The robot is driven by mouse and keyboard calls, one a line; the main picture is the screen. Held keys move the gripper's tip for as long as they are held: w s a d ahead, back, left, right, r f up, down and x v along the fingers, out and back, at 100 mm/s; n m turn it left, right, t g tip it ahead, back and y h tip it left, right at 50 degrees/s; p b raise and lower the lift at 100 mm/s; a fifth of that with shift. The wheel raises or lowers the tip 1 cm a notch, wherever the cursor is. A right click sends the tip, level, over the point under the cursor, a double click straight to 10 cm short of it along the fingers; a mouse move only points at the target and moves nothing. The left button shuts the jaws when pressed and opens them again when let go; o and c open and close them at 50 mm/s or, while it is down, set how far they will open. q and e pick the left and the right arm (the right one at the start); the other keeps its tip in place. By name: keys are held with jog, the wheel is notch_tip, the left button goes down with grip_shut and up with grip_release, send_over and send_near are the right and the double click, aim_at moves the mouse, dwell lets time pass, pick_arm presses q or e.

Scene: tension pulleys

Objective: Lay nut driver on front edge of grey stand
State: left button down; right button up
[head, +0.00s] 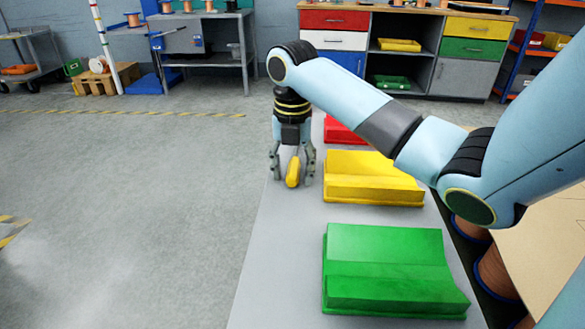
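The nut driver (293,172) shows as a rounded yellow handle, upright in the picture, at the left edge of the grey stand (288,245). Its shaft is not visible. My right gripper (292,177) points down over the handle. Its two fingers stand apart on either side of the handle, with gaps between, so it looks open. I cannot tell whether the handle rests fully on the stand. My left gripper is not in view.
A yellow bin (372,190) and a green bin (390,290) stand on the grey stand, right of the gripper. A red bin (340,131) is partly hidden behind my arm. The strip along the stand's left edge is clear. Cable spools (497,272) sit at the right.

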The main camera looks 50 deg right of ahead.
jog(key=shift+r, duration=0.45)
pick_arm(q)
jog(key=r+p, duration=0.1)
jog(key=p, duration=0.1)
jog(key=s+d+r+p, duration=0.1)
jog(key=p, duration=0.1)
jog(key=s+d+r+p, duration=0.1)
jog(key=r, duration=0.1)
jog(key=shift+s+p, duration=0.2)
jog(key=shift+p, duration=0.2)
pick_arm(e)
notch_tip(320, 180, up, 11)
jog(key=shift+r, duration=0.2)
jog(key=shift+s+a+f, duration=0.1)
jog(key=shift+s+a, duration=0.05)
